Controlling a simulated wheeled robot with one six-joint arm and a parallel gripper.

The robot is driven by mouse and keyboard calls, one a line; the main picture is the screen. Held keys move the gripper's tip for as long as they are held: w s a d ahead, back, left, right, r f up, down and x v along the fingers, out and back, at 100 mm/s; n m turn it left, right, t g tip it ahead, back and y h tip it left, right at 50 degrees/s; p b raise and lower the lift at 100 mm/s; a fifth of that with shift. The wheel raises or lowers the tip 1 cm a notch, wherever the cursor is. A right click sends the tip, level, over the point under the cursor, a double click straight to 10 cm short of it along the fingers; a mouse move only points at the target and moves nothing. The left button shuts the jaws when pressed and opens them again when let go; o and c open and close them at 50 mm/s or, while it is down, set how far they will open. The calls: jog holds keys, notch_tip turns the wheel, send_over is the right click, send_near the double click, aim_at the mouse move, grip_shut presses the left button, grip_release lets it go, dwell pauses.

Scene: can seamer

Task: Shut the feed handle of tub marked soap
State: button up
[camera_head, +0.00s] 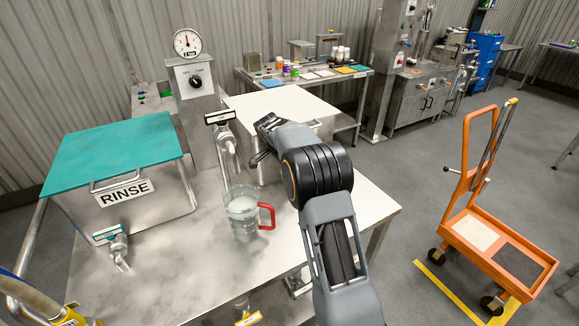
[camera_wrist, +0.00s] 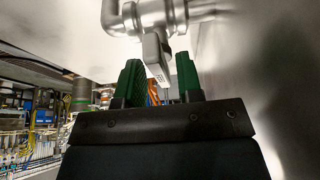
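A steel tub with a white lid (camera_head: 283,104) stands behind my arm; no soap marking is readable on it. A metal tap with a black-edged white tag (camera_head: 220,117) is beside this tub, above a clear jug (camera_head: 243,212) with a red handle. A pale stream seems to run from the tap to the jug. My gripper (camera_head: 262,140) is just right of the tap. In the wrist view, my gripper (camera_wrist: 158,80) is open, with green pads. A grey lever handle (camera_wrist: 156,56) hangs from a metal valve (camera_wrist: 150,14) between the fingertips, with no clear contact.
A RINSE tub (camera_head: 130,200) with a teal lid and its own tap (camera_head: 117,246) stands at the left. A gauge column (camera_head: 195,90) rises behind. Steam or haze lies over the steel table (camera_head: 180,285). An orange cart (camera_head: 500,240) stands on the floor at right.

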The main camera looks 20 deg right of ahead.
jog(key=shift+o, duration=0.4)
jog(key=p+v, duration=0.1)
jog(key=v, duration=1.3)
jog(key=shift+d, duration=0.1)
